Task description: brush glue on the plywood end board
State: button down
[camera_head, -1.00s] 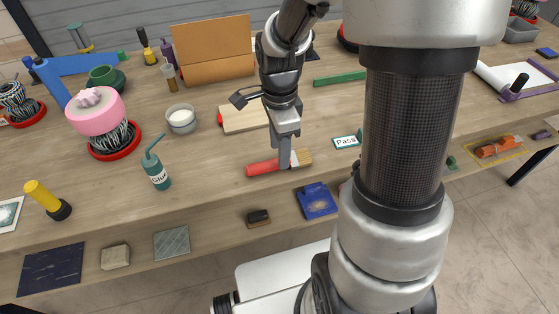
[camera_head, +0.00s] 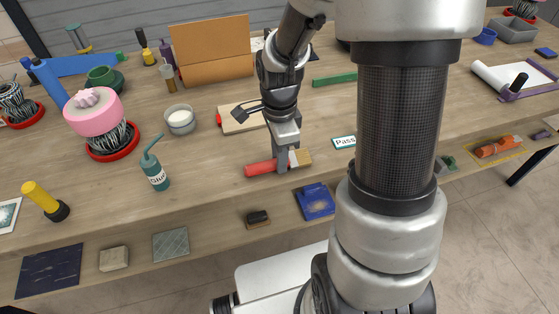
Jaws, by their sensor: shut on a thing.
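A brush with a red handle (camera_head: 260,168) and tan bristles (camera_head: 304,158) lies level at the table's front part, bristles to the right. My gripper (camera_head: 282,166) points down and is shut on the brush near where handle and head meet. I cannot tell whether the brush still touches the table. A light wooden board (camera_head: 237,121), likely the plywood end board, lies behind the gripper with a red part at its left end; my arm hides its right side. A teal glue bottle (camera_head: 156,173) with a bent spout stands to the left. A pot with white contents (camera_head: 181,119) stands behind it.
A cardboard piece (camera_head: 212,50) stands at the back. A "Pass" card (camera_head: 343,142) lies right of the brush. A lower front ledge holds a blue book (camera_head: 315,201) and a small brush (camera_head: 258,218).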

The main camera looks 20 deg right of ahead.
notch_tip(320, 180, up, 10)
jog(key=p, duration=0.1)
dwell(0.4)
